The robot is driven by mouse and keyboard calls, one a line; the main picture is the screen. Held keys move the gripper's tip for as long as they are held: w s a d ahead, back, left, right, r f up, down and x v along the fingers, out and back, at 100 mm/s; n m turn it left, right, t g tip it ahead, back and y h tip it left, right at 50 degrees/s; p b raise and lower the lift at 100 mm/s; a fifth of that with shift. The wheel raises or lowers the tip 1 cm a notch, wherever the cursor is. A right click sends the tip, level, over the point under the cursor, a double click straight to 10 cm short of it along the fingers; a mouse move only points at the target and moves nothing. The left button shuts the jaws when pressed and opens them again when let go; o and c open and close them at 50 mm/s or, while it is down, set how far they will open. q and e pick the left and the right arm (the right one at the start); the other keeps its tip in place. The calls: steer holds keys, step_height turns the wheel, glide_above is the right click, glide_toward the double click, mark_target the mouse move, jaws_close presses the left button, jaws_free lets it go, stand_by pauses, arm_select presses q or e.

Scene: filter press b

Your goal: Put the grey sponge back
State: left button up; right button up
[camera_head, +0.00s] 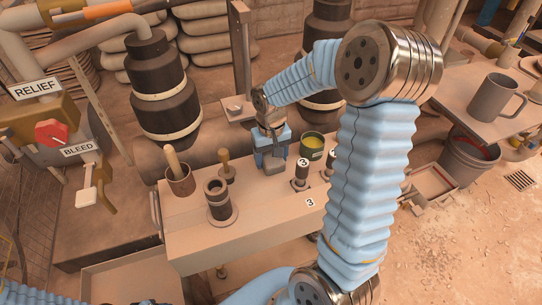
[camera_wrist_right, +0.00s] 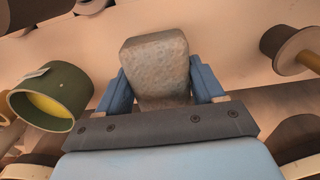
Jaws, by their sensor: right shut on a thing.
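The grey sponge (camera_wrist_right: 155,68) is a rough block held between the blue fingers of my right gripper (camera_wrist_right: 160,88) in the right wrist view. In the head view my right gripper (camera_head: 272,157) points down over the bench top (camera_head: 255,222), with the sponge (camera_head: 274,168) partly hidden between its fingers. I cannot tell whether the sponge touches the bench. My left gripper is not in view.
A green tin with yellow contents (camera_head: 312,145) stands close right of the gripper. A stem marked 3 (camera_head: 302,173), a wooden-knobbed piece (camera_head: 227,172), a dark flanged cylinder (camera_head: 218,200) and a brown pot (camera_head: 179,183) stand nearby. The bench's front strip is clear.

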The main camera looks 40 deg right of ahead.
steer(key=o, duration=1)
steer(key=shift+f, duration=0.1)
step_height(320, 180, up, 12)
steer(key=p, duration=0.1)
steer(key=shift+r, duration=0.2)
